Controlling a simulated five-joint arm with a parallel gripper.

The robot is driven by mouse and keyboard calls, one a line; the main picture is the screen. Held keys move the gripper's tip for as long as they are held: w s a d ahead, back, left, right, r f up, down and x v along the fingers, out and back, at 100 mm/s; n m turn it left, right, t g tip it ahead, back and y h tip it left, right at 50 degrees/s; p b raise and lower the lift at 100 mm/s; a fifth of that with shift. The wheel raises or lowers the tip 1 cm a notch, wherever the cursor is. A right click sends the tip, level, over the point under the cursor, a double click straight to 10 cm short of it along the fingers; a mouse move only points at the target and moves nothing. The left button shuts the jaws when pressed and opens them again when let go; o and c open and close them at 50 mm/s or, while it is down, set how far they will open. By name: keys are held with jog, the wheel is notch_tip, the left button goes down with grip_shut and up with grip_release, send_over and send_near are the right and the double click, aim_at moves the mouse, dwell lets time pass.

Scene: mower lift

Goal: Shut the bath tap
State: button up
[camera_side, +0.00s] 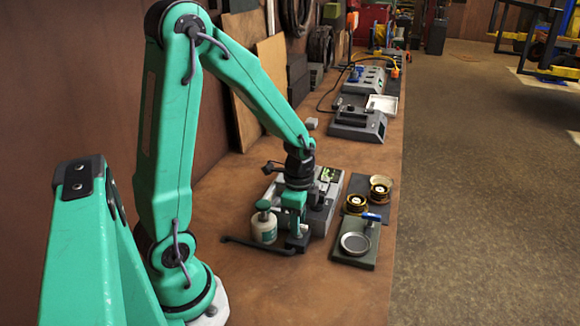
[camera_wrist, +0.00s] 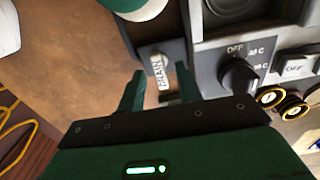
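The grey bath unit (camera_side: 322,215) stands on the bench, partly hidden behind my arm. In the wrist view its front (camera_wrist: 207,60) shows a black knob (camera_wrist: 238,76) marked OFF with temperature marks. A small tap part labelled DRAIN (camera_wrist: 157,72) sticks out beside the unit, with a pale piece just below it. My gripper (camera_wrist: 160,70) is open, with one green finger on each side of the DRAIN part; I cannot tell whether either finger touches it. In the side view my gripper (camera_side: 297,238) is low at the unit's near end, and the tap is hidden there.
A white bottle with a green cap (camera_side: 264,226) stands close left of my gripper. A dark bent bar (camera_side: 258,245) lies in front. A green plate with a round dish (camera_side: 356,245) and yellow-rimmed pots (camera_side: 356,203) are at right. The near bench is clear.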

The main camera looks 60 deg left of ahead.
jog(key=shift+r, duration=3.85)
jog(key=s+d+r+n+t, duration=0.5)
jog(key=s+d+r+n, duration=0.2)
jog(key=r, duration=0.4)
jog(key=shift+s+d+n+t, duration=0.35)
jog(key=shift+d+n, duration=0.2)
jog(key=shift+n, duration=0.55)
